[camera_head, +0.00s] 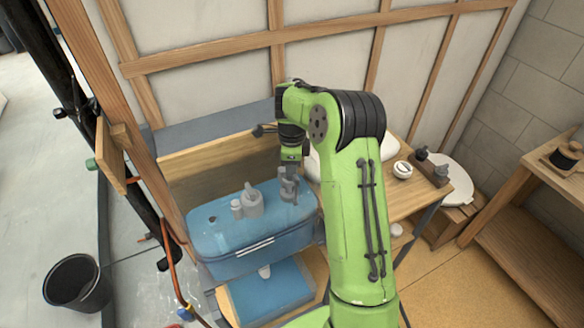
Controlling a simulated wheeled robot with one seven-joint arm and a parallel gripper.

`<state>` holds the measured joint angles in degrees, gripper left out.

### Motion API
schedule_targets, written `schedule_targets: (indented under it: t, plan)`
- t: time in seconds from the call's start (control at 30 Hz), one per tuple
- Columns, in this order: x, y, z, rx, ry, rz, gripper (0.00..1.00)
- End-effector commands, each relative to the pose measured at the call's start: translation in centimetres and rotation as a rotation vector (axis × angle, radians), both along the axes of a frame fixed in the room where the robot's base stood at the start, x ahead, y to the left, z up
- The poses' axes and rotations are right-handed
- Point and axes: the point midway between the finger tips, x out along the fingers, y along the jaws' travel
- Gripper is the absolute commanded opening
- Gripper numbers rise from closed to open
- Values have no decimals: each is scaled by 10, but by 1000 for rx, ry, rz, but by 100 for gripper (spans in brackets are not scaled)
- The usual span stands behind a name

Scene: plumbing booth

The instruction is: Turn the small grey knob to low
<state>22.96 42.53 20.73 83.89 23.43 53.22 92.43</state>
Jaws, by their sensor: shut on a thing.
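My gripper (289,192) points down at the right end of the lid of a blue tank (228,267). Its jaws are shut on a small grey part there, which I take to be the small grey knob. The fingers hide most of it, so its setting cannot be read. A larger grey fitting (250,203) with a short round piece beside it stands on the lid to the left, apart from my gripper.
My green arm covers the bench's middle. To its right are a white round item (402,170) and a dark block with grey fittings (429,168). A black bucket (72,284) stands on the floor at left. A wooden stud wall (325,35) rises behind.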

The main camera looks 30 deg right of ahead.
Motion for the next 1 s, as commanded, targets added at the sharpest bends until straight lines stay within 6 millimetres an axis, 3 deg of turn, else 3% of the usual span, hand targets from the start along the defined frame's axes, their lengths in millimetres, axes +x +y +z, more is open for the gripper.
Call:
schedule_targets:
  t: [0.2,0.23,0.3,0.77,1.0]
  plan:
    - [1,-1,1,-5,-6,-9,0]
    - [1,-1,1,-5,-6,-9,29]
    - [1,-1,1,-5,-6,-9,39]
    - [0,-1,1,-3,-2,-7,39]
    - [-2,-8,30,-4,-3,-2,39]
